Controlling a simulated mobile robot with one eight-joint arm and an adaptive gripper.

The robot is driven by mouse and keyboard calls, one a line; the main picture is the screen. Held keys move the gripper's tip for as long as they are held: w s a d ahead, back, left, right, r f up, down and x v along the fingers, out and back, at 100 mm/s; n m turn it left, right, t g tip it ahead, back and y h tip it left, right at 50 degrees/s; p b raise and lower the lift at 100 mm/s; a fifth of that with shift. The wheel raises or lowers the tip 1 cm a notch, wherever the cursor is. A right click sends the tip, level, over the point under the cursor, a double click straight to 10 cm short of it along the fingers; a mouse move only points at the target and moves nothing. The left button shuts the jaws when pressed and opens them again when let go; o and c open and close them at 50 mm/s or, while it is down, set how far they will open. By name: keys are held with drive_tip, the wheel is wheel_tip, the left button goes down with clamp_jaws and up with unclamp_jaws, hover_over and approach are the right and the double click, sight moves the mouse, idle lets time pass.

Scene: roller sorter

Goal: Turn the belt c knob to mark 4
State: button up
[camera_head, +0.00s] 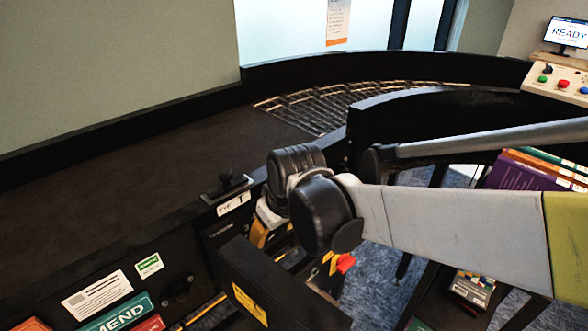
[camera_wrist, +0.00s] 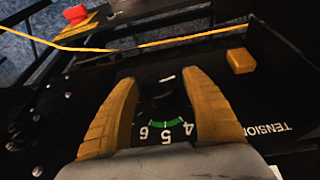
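In the wrist view a black knob (camera_wrist: 160,92) with a white mark sits on a dark panel. A dial shows the numbers 4, 5 and 6, upside down, with a green arc by them. The word TENSION is printed on the panel at the right. My gripper (camera_wrist: 160,79) has its two yellow fingers on either side of the knob. Whether they touch it is hard to tell in the dark. In the head view my gripper (camera_head: 268,232) is down beside the conveyor's side, mostly hidden by my wrist; the knob is hidden there.
A dark conveyor belt (camera_head: 120,170) curves to a roller section (camera_head: 325,105). A small black switch (camera_head: 228,184) stands on the conveyor edge. A yellow block (camera_wrist: 240,61) is close to the right finger. A red button (camera_head: 346,263) is near my wrist. A monitor (camera_head: 568,32) reads READY.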

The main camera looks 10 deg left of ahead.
drive_tip(key=c, duration=0.8)
drive_tip(key=shift+w+d+m+g+y+p, duration=0.1)
drive_tip(key=shift+m+g+y+p, duration=0.25)
drive_tip(key=shift+g+y, duration=0.7)
drive_tip(key=g+y, duration=0.2)
drive_tip(key=shift+m+g, duration=0.25)
drive_tip(key=shift+g, duration=0.1)
drive_tip(key=m+g+y+b, duration=0.1)
drive_tip(key=g+y+b, duration=0.1)
drive_tip(key=y, duration=0.1)
drive_tip(key=shift+f+g+b, duration=0.15)
drive_tip(key=shift+g+b, duration=0.15)
drive_tip(key=shift+g, duration=0.1)
drive_tip(key=shift+m+g+y+b, duration=0.4)
drive_tip(key=shift+g+y+b, duration=0.55)
drive_tip(key=shift+y, duration=0.3)
drive_tip(key=shift+r, duration=0.2)
